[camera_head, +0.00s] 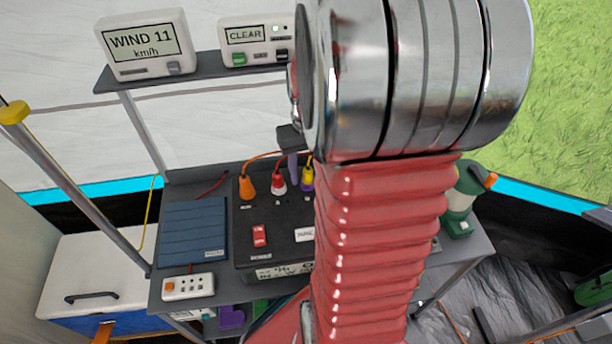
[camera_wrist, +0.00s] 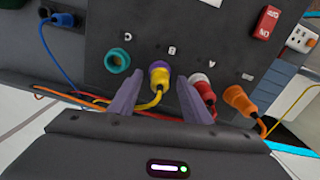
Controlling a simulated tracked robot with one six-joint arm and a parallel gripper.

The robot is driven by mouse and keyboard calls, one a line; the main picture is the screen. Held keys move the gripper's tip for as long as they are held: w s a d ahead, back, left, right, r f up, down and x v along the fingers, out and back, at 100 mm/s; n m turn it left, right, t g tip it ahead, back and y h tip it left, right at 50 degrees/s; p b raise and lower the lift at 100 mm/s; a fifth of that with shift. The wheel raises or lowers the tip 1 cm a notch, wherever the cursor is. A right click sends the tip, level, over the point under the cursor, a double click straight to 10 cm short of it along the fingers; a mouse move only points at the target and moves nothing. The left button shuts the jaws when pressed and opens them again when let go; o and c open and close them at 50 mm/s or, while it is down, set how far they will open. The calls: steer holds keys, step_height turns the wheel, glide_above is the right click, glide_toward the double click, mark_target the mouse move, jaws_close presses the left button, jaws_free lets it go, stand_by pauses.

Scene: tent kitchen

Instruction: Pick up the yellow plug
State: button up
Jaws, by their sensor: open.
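The yellow plug (camera_wrist: 160,77) has a purple collar and sits in a socket of the dark power box, its yellow cable hanging from it. In the head view the yellow plug (camera_head: 307,180) shows just left of my red arm, partly hidden by it. My gripper (camera_wrist: 155,93) is open, with its two purple fingers to either side of the yellow plug and its cable. In the head view one purple finger (camera_head: 292,166) shows above the plugs. I cannot tell whether a finger touches the plug.
A red and white plug (camera_wrist: 202,86) is close beside the right finger, with an orange plug (camera_wrist: 238,97) further right. An empty teal socket (camera_wrist: 117,62) is on the left. A blue plug (camera_wrist: 66,19) is further left. A green lantern (camera_head: 461,200) stands on the shelf's right.

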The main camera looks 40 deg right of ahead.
steer(key=shift+c, duration=0.4)
steer(key=c, duration=1)
steer(key=shift+r, duration=0.1)
step_height(320, 180, up, 10)
steer(key=shift+f, duration=0.1)
jaws_close()
steer(key=shift+a, duration=0.15)
